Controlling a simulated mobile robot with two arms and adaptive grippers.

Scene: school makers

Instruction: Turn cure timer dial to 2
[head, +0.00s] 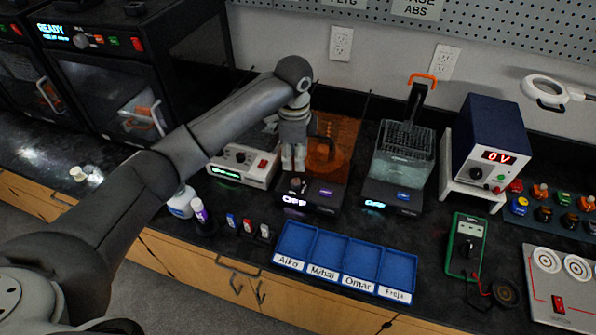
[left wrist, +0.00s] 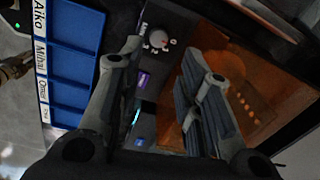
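The cure timer dial (head: 297,184) is a small round knob on the dark front panel of the cure station (head: 322,197), beside a display reading OFF. In the left wrist view the dial (left wrist: 158,40) is a light grey knob with small marks around it; its setting is too small to read. My left gripper (head: 293,166) points down just above the panel, close to the dial. In the left wrist view its fingers (left wrist: 162,62) are apart, with nothing between them and the dial visible beyond the tips. My right gripper is not in view.
An orange cover (head: 334,145) stands just behind the panel. A wash station with a basket (head: 404,146) is to the right, a white device (head: 243,166) to the left.

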